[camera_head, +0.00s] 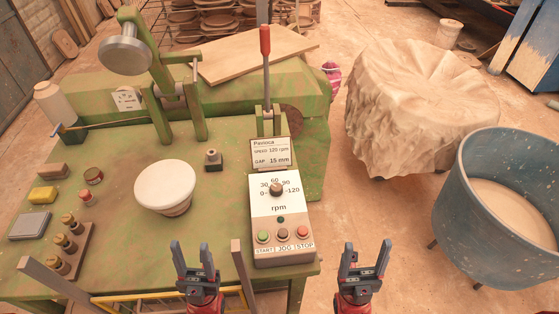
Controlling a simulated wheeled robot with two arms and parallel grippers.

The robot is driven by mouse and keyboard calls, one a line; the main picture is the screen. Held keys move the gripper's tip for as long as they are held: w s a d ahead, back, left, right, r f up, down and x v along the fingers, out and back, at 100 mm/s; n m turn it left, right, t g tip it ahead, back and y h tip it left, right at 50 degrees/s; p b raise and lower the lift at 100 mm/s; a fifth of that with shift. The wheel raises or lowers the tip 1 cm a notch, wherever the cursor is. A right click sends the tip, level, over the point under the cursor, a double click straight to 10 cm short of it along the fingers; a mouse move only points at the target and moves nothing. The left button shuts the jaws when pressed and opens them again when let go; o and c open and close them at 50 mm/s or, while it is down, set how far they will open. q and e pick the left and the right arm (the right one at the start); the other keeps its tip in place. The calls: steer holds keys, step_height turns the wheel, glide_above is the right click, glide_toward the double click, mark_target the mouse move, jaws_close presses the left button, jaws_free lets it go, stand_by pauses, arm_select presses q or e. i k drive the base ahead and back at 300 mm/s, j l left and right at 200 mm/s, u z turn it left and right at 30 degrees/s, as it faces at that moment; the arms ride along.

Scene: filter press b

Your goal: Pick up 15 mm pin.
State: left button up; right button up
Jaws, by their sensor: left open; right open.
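A wooden rack (84,240) at the left front of the green table holds several brass-topped pins, among them a back pin (68,219), a middle pin (65,242) and a front pin (58,265). No size marks are readable on them, so I cannot tell which is the 15 mm pin. My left gripper (192,247) is open and empty at the table's front edge, well right of the rack. My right gripper (366,247) is open and empty over the floor, right of the control panel.
A yellow sponge (43,194) and grey block (30,225) lie left. A blue tub (470,215) stands right.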

mark_target(68, 219)
steer(key=k+j, duration=0.1)
steer(key=j, duration=0.45)
steer(key=k+j+u, duration=0.1)
steer(key=j, duration=0.4)
steer(key=k+j, duration=0.1)
steer(key=j, duration=0.95)
steer(key=j+u, duration=0.15)
steer(key=j, duration=0.55)
